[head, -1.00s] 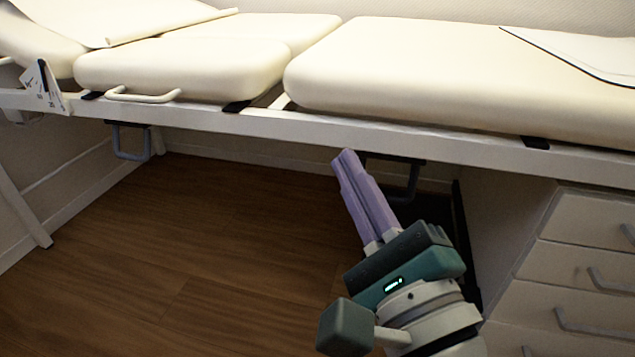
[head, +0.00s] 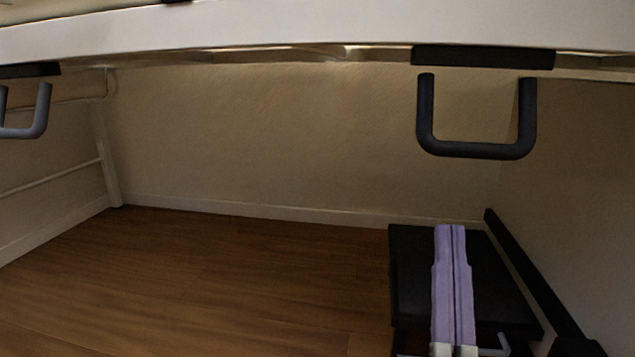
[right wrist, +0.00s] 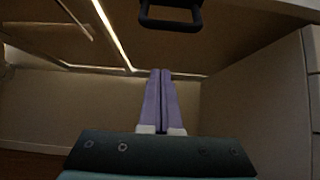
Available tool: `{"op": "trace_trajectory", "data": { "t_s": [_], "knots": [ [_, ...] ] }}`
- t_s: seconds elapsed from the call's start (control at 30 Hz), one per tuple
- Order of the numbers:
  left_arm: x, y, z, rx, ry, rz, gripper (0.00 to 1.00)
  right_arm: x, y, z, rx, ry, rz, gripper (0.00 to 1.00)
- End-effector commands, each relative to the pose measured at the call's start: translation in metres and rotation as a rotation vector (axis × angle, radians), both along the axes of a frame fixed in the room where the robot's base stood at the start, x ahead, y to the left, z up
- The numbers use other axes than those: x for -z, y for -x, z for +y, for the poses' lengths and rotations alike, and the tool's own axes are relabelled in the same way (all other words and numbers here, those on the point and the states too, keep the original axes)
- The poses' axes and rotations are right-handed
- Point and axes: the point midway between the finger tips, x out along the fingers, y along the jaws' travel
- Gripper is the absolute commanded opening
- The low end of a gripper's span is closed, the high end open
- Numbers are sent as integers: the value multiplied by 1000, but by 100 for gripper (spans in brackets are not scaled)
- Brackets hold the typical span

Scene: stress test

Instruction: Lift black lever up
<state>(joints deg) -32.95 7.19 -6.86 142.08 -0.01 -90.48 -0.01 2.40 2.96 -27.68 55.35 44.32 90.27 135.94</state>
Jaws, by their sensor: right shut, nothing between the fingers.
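A black U-shaped lever (head: 475,150) hangs from a dark mount under the bed frame, at the upper right of the head view. It also shows at the top of the right wrist view (right wrist: 170,24). My right gripper (head: 450,229) has purple fingers pressed together with nothing between them. In the head view its tips are below the lever in the picture, apart from it. In the right wrist view the fingertips (right wrist: 161,73) point toward the bed's underside, with the lever beyond them. My left gripper is not in view.
A second, greyer U-shaped handle (head: 42,115) hangs at the far left. The pale bed frame (head: 300,30) runs across the top. A black panel (head: 409,270) and dark bar (head: 530,275) stand at the lower right beside a pale side wall (head: 590,180). The wooden floor (head: 200,280) is clear.

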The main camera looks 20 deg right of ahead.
Motion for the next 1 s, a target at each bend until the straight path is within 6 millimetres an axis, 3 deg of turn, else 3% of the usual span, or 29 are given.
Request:
{"op": "trace_trajectory", "data": {
  "t_s": [0.47,0.97,1.0],
  "knots": [
    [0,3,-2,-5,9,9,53,-4,-3,-3,0,-1,-4,0],
    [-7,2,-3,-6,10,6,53,-67,-65,-41,0,0,-8,0],
    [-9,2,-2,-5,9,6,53,-67,-59,-37,-3,-3,-2,0]
  ]
}}
